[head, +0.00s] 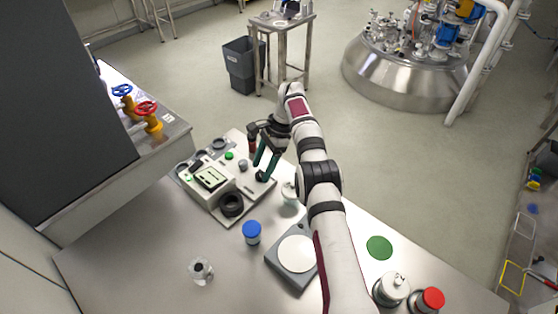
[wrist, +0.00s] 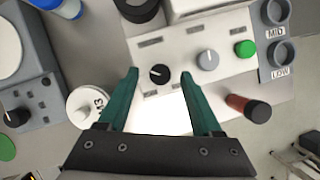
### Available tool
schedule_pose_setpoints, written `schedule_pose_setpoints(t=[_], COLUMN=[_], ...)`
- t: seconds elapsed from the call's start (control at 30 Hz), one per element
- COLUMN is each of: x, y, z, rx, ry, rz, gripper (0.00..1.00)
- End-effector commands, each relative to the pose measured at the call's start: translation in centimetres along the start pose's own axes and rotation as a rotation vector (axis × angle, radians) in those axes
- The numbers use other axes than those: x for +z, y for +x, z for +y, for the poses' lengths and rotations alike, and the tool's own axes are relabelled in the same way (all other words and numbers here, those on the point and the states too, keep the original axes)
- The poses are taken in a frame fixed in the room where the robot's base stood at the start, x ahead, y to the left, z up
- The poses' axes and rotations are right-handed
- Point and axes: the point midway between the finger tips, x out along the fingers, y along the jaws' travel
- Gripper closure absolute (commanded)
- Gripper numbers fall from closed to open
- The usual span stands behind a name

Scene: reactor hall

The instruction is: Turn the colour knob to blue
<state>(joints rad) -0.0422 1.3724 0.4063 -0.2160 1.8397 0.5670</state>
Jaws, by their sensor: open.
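A pale control console (head: 206,176) stands on the bench in the head view. Its panel (wrist: 184,77) in the wrist view carries a black knob (wrist: 159,73) with a light pointer mark, a grey knob (wrist: 208,60) and a green button (wrist: 245,48). The small labels beside the knobs are not readable, so I cannot tell which is the colour knob. My gripper (head: 263,172) is over the console's right side, its green fingers pointing down. In the wrist view, my gripper (wrist: 160,75) is open, with the black knob between its fingertips; contact cannot be told.
A red and black cylinder (wrist: 248,107) stands close to the right finger. A white round container marked A3 (wrist: 88,107) is to the left. A black ring (head: 231,205), blue-capped jar (head: 252,232) and scale (head: 295,253) are nearby. The bench's front left is mostly clear.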

Motion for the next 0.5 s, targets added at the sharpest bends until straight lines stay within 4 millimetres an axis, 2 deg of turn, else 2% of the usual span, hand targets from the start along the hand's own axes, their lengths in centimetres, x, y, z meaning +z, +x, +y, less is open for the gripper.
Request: schedule_pose_setpoints(t=[0.1,0.4,0.5], x=[1.0,-2.6,-3.4], y=[-3.0,-9.3,-10.8], z=[0.1,5.7,7.0], rx=[-0.004,-0.003,-0.003], ry=[-0.002,0.003,0.001], rz=[0.002,0.0,0.001], gripper=[0.34,0.34,0.34])
